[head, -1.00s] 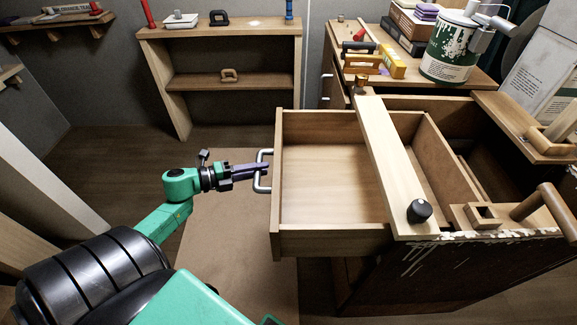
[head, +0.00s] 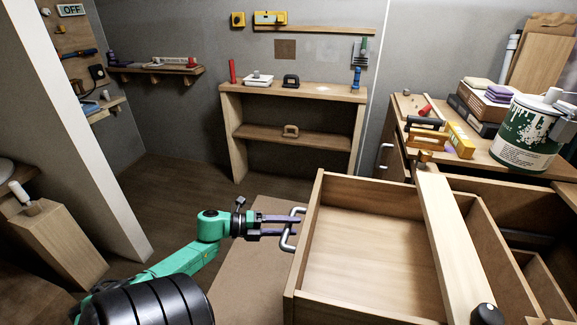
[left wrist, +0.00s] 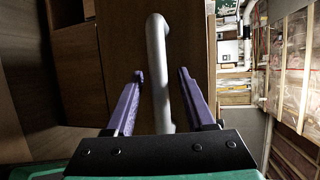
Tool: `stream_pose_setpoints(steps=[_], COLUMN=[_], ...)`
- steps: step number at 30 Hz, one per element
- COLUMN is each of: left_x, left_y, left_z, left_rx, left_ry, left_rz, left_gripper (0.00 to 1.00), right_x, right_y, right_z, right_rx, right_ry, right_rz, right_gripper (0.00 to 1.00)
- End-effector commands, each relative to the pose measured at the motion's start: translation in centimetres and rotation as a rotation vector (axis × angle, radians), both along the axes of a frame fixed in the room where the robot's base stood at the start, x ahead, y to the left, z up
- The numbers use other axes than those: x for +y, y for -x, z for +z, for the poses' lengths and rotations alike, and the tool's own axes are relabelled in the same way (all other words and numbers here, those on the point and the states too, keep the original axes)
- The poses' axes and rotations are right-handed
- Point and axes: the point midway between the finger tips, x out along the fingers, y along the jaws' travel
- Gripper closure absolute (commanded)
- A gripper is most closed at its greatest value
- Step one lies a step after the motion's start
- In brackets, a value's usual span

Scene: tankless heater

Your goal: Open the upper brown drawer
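The brown drawer (head: 375,245) is pulled far out of the workbench in the head view, and its inside is empty. Its grey metal bar handle (head: 287,243) is on the front face, which points left. My left gripper (head: 294,226) is at this handle with its purple fingers parted. In the left wrist view the handle (left wrist: 157,50) runs between the two spread fingers, with a gap visible on each side. The drawer's wooden front (left wrist: 185,30) is behind it. My right gripper is not in view.
A light wooden plank (head: 450,235) lies across the drawer and bench top, with a black knob (head: 486,315) near its front end. A green-and-white paint can (head: 528,135) stands at the back right. Open floor (head: 170,200) lies left of the drawer.

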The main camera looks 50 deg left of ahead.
Motion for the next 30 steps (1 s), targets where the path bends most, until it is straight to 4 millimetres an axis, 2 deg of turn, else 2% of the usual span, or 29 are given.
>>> stream_pose_setpoints(steps=[5,8,18,21,25,30], left_x=[0.1,0.7,6.1,7.3,8.1,8.2], left_y=[0.2,1.1,8.8,10.6,11.7,11.8], left_z=[0.0,0.1,1.7,2.1,2.5,2.6], left_rx=[0.002,0.004,0.005,0.004,0.002,0.0], left_ry=[0.0,0.001,-0.002,-0.001,0.0,0.0], left_rz=[-0.001,0.001,0.004,0.002,-0.001,0.0], left_gripper=[0.45,0.45,0.45,0.45,0.45,0.45], right_x=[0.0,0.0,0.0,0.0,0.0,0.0], right_y=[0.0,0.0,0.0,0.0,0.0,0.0], right_z=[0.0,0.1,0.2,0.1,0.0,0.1], right_rx=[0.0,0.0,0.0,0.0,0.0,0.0], right_ry=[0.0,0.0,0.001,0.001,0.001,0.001], right_rz=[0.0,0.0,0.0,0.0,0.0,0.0], right_gripper=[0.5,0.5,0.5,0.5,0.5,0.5])
